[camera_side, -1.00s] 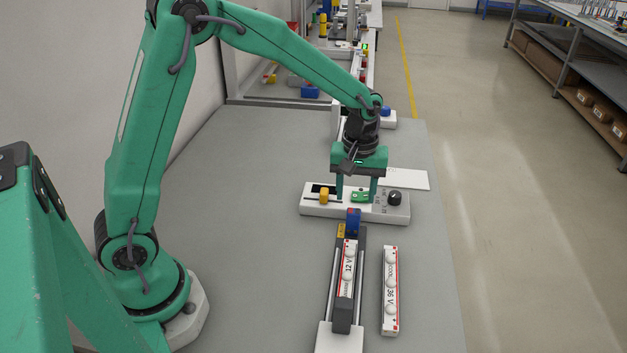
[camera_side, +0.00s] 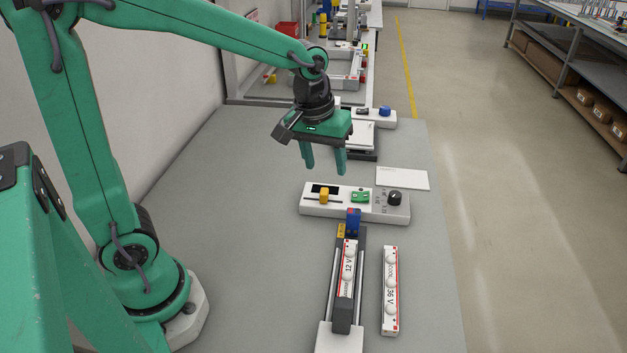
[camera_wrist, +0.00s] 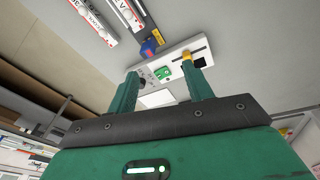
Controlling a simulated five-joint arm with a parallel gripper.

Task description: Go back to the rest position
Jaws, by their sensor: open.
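My gripper (camera_side: 325,163) is open and empty, held in the air above the bench behind the white control box (camera_side: 312,209). In the wrist view its two green fingers (camera_wrist: 160,94) stand apart with nothing between them. The control box has a yellow slider (camera_side: 324,195), a green rocker switch (camera_side: 360,196) and a black knob (camera_side: 394,198). The box also shows in the wrist view (camera_wrist: 180,58), beyond the fingertips. No rest position is marked in view.
A dark holder with a 12 V light strip (camera_side: 348,267) and a blue block (camera_side: 353,222) stands in front of the box. A loose 36 V strip (camera_side: 390,290) lies beside it. A white card (camera_side: 402,179) lies behind the box. The bench's left part (camera_side: 240,230) is clear.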

